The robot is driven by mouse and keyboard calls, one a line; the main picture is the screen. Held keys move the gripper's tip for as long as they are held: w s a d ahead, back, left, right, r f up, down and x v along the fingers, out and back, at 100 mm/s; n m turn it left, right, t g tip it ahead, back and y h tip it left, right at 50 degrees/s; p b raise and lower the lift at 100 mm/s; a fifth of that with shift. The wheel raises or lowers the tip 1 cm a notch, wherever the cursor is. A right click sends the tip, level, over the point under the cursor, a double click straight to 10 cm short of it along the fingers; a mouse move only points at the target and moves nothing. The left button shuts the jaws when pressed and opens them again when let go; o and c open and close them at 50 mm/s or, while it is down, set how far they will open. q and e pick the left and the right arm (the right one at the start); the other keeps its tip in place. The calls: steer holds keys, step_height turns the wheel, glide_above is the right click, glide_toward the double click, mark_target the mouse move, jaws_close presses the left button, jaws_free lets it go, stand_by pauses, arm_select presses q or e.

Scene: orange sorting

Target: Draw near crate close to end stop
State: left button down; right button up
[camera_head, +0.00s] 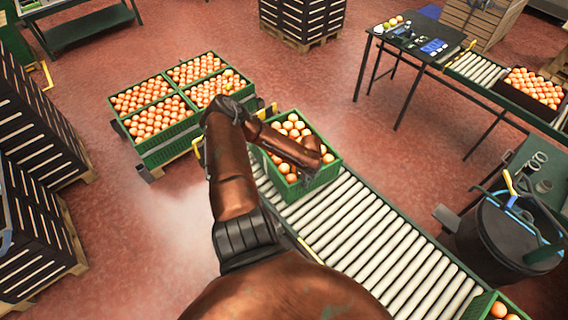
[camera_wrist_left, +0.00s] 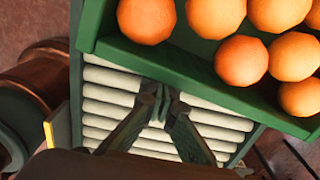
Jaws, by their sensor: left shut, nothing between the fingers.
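A green crate (camera_head: 327,176) full of oranges sits on the roller conveyor (camera_head: 345,225), at its far end in the head view. In the left wrist view its green wall (camera_wrist_left: 165,62) crosses the upper part, with oranges behind it. My left gripper (camera_head: 308,184) is at the crate's near side, partly hidden by my arm in the head view. In the left wrist view the gripper (camera_wrist_left: 160,100) is shut and empty, its fingertips over the rollers just beside the crate wall; contact cannot be told. I cannot make out the end stop clearly. My right gripper is out of view.
Another crate (camera_head: 487,302) with oranges stands at the conveyor's near right end. The rollers between the crates are clear. A dark bin (camera_head: 497,238) stands to the right.

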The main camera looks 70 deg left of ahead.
mark_target(283, 163)
arm_select(q)
steer(key=s+a, duration=0.1)
steer(key=a, duration=0.3)
steer(key=s+a, duration=0.1)
steer(key=a, duration=0.3)
steer(key=s+a+p, duration=0.1)
steer(key=a, duration=0.3)
steer(key=shift+s+a, duration=0.1)
steer(key=shift+s, duration=0.25)
steer(key=shift+s+a+r, duration=0.15)
steer(key=shift+s+a, duration=0.05)
steer(key=shift+a, duration=0.2)
steer(key=shift+s+a+r, duration=0.1)
steer(key=shift+s+a, duration=0.05)
steer(key=shift+a, duration=0.25)
steer(key=shift+s+a, duration=0.1)
steer(key=shift+s, duration=0.2)
steer(key=shift+w+d+f+p, duration=0.1)
steer(key=shift+w+d+p, duration=0.15)
steer(key=shift+d+p, duration=0.6)
step_height(283, 163, up, 12)
steer(key=p, duration=1.1)
steer(key=shift+w+d+f, duration=0.15)
steer(key=shift+w+d, duration=0.3)
